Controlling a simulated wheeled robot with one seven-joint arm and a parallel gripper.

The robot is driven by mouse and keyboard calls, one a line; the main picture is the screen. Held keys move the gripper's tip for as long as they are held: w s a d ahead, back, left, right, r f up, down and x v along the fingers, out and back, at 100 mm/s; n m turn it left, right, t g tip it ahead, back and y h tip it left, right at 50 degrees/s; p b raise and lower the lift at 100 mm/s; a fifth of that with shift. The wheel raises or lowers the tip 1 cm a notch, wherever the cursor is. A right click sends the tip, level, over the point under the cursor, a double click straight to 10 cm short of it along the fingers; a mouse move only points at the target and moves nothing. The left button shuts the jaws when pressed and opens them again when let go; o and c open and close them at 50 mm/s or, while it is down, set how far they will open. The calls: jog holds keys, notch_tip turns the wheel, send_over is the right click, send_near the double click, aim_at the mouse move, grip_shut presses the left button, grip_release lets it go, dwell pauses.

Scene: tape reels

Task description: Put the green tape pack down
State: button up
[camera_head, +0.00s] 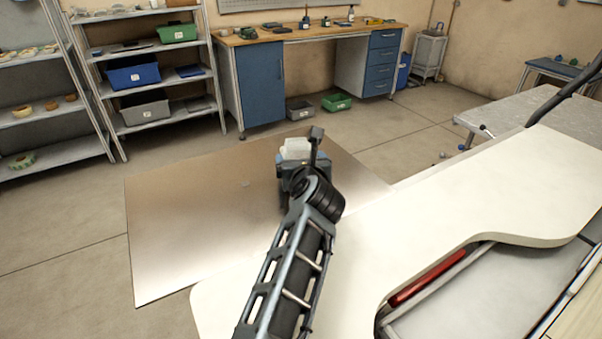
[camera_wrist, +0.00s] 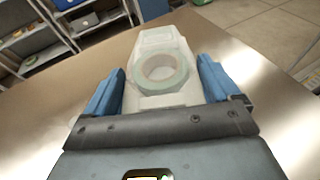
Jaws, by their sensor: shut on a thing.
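The green tape pack is a pale, translucent package with a pale green tape ring inside it. In the wrist view the pack (camera_wrist: 160,42) lies between the two blue fingers of my gripper (camera_wrist: 161,88), which is shut on its sides. In the head view the pack (camera_head: 296,147) shows as a whitish shape at the far end of my gripper (camera_head: 297,165). My gripper is over the brown metallic tabletop (camera_head: 190,225), towards its right side. The pack's underside is hidden, so I cannot tell whether it touches the tabletop.
A white curved surface (camera_head: 440,230) lies at the right. Shelves (camera_head: 150,65) and a workbench (camera_head: 300,35) stand farther back.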

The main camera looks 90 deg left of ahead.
jog(key=shift+f, duration=0.45)
jog(key=shift+f, duration=0.15)
jog(key=o, duration=0.9)
jog(key=shift+r, duration=0.2)
jog(key=shift+w+d+r+p, duration=0.1)
jog(key=shift+d+r+p, duration=0.15)
jog(key=shift+d+p, duration=0.4)
jog(key=p+v, duration=0.3)
jog(key=v, duration=0.7)
jog(key=shift+d+p, duration=0.3)
jog(key=shift+p, duration=0.05)
